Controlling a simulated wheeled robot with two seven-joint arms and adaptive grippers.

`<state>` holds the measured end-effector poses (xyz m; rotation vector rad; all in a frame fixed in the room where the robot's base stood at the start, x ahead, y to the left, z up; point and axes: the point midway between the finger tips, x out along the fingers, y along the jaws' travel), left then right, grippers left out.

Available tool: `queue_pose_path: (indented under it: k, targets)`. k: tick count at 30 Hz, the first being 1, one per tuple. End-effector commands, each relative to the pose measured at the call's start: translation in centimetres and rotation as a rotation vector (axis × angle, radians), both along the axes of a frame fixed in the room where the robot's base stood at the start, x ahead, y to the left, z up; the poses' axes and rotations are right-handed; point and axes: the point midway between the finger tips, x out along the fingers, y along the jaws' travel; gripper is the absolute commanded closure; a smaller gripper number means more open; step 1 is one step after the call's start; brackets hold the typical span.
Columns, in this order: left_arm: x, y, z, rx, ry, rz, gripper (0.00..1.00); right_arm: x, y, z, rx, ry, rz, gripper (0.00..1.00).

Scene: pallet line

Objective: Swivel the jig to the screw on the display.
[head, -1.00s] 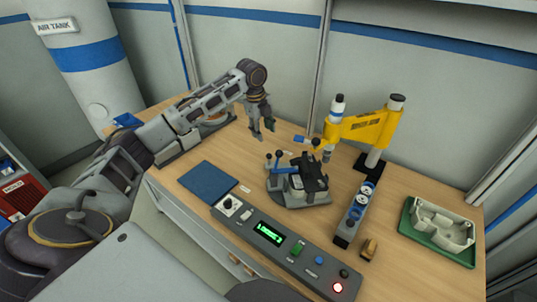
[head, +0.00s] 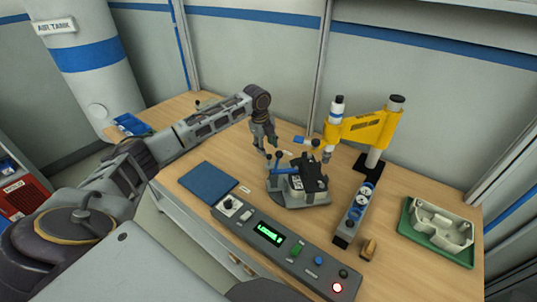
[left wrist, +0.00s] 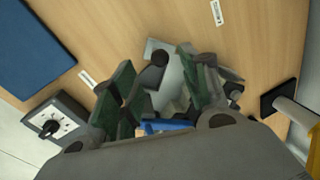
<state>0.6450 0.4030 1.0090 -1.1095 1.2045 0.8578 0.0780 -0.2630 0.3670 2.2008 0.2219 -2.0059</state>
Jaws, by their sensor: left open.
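The jig (head: 310,181), with a round grey base, a dark top part and a blue lever, stands on the bench near the middle in the head view. The display (head: 269,233) on the grey console shows green text too small to read surely. The yellow screwdriver arm (head: 360,128) stands behind the jig. My left gripper (head: 270,149) is open, pointing down just above the jig's left rear side. In the left wrist view its fingers (left wrist: 160,88) lie either side of grey jig parts (left wrist: 172,76), with blue (left wrist: 168,125) below. Contact cannot be told. My right gripper is not seen.
A blue mat (head: 208,181) lies left of the jig. A grey rail with round dials (head: 355,213) stands to its right, with a small brown block (head: 368,248) beside it. A green tray (head: 410,229) holds a pale housing. Blue bins (head: 130,124) are at the far left.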

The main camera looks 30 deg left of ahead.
Motion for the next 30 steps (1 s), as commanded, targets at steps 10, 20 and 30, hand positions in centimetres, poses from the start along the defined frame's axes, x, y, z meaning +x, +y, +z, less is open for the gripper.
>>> queue_pose_path:
  k: [10,20,30]
  targets:
    - [0.8,-0.3,-4.1,-0.001,0.001,0.000,0.55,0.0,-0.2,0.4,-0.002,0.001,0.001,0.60]
    - [1.0,-0.3,-5.5,0.000,0.000,0.000,0.55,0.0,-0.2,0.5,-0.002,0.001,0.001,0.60]
    - [1.0,-0.3,-5.5,0.000,0.000,0.000,0.71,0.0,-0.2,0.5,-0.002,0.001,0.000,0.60]
